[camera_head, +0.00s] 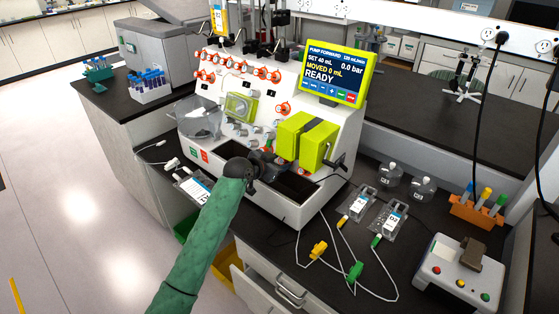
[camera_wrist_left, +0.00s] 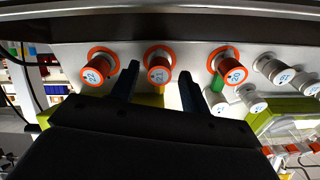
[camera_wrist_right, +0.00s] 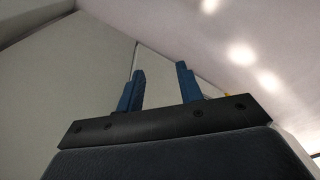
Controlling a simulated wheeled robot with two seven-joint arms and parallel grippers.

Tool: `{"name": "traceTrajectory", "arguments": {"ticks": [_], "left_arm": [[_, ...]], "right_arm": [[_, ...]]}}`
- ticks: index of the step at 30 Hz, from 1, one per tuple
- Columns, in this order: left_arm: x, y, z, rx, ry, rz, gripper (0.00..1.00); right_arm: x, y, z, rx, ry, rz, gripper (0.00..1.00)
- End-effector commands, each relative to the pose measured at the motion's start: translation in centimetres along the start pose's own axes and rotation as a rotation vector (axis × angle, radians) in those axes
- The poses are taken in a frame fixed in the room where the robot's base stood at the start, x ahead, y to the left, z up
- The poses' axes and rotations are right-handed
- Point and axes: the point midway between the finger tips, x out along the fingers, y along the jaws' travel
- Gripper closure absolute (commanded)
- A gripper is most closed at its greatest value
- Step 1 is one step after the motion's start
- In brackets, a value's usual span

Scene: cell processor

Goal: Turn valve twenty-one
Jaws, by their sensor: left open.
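Valve 21 (camera_wrist_left: 158,68), a round knob with an orange ring and a blue number label, shows in the left wrist view. Valve 22 (camera_wrist_left: 98,68) is to its left and valve 20 (camera_wrist_left: 230,70) to its right. My left gripper (camera_wrist_left: 157,80) is open, with one finger on each side of valve 21 in the picture; I cannot tell whether they touch it. In the head view my left gripper (camera_head: 268,160) is at the lower front of the white machine (camera_head: 335,135), and valve 21 cannot be picked out. My right gripper (camera_wrist_right: 159,85) is open and empty.
A yellow-green pump (camera_head: 308,138) and a screen reading READY (camera_head: 335,72) are right of my left gripper. A clear bowl (camera_head: 198,118) is to its left. Fluid bags (camera_head: 388,220), tubes and a control box (camera_head: 458,275) lie on the dark bench at the right.

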Motion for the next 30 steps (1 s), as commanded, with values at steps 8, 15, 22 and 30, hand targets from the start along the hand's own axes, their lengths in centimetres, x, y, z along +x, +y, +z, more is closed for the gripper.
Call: {"name": "traceTrajectory", "arguments": {"ticks": [8,15,22,30], "left_arm": [[0.44,0.03,0.04,0.0,0.0,0.0,0.54],[0.43,0.03,0.04,0.0,0.0,0.0,0.8],[0.43,0.03,0.04,-0.001,0.0,0.0,0.98],[0.43,0.03,0.06,-0.001,-0.001,0.0,0.98]], "right_arm": [[0.49,0.11,0.2,0.0,0.002,0.001,0.64],[0.43,0.09,0.15,0.0,0.002,0.001,0.64],[0.39,0.07,0.12,0.0,0.003,0.001,0.64],[0.43,0.07,0.16,0.0,0.002,0.001,0.64]]}}
